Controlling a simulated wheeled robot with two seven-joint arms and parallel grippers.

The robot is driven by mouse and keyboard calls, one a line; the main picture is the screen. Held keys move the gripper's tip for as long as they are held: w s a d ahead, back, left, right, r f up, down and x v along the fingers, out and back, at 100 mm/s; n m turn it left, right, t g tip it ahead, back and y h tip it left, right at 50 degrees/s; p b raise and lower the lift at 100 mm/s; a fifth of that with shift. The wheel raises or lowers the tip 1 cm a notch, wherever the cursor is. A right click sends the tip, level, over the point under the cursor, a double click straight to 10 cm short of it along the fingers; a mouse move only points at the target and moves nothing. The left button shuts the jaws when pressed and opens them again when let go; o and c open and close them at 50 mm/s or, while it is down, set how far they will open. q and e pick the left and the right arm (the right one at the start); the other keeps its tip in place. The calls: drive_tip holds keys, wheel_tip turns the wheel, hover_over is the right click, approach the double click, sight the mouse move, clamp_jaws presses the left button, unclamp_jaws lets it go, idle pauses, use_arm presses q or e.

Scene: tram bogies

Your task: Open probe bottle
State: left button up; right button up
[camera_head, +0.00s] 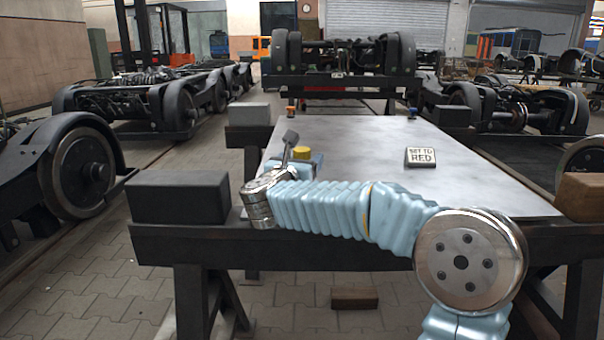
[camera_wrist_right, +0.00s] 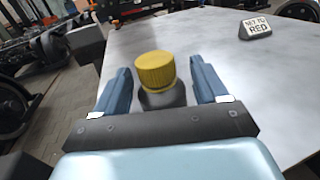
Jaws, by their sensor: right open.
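The probe bottle, with a ribbed yellow cap (camera_wrist_right: 156,71) and a dark grey body (camera_wrist_right: 163,98), stands on the grey metal table in the right wrist view. My right gripper (camera_wrist_right: 160,66) is open, with one blue finger on each side of the bottle. A gap shows between each finger and the cap. In the head view the yellow cap (camera_head: 301,152) shows just beyond my right wrist, and the bottle's body is mostly hidden there. My left gripper is not in view.
A "SET TO RED" sign block (camera_head: 421,157) stands on the table (camera_head: 370,150) to the right. A small orange object (camera_head: 290,111) and a blue one (camera_head: 412,113) are at the far edge. Dark blocks (camera_head: 179,197) flank the table. The table's middle is clear.

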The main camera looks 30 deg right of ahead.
drive_tip(key=x, duration=0.3)
drive_tip(key=shift+w+d+p, duration=0.15)
drive_tip(key=shift+w+p, duration=0.15)
drive_tip(key=shift+p, duration=0.05)
drive_tip(key=shift+c, duration=0.4)
drive_tip(key=c, duration=1.2)
drive_tip(key=shift+r, duration=0.6)
drive_tip(key=s+r, duration=0.4)
drive_tip(key=s+r+b, duration=0.1)
drive_tip(key=s+r, duration=0.3)
drive_tip(key=s, duration=0.1)
drive_tip(key=s+r, duration=0.4)
drive_tip(key=s, duration=0.1)
drive_tip(key=shift+d, duration=0.2)
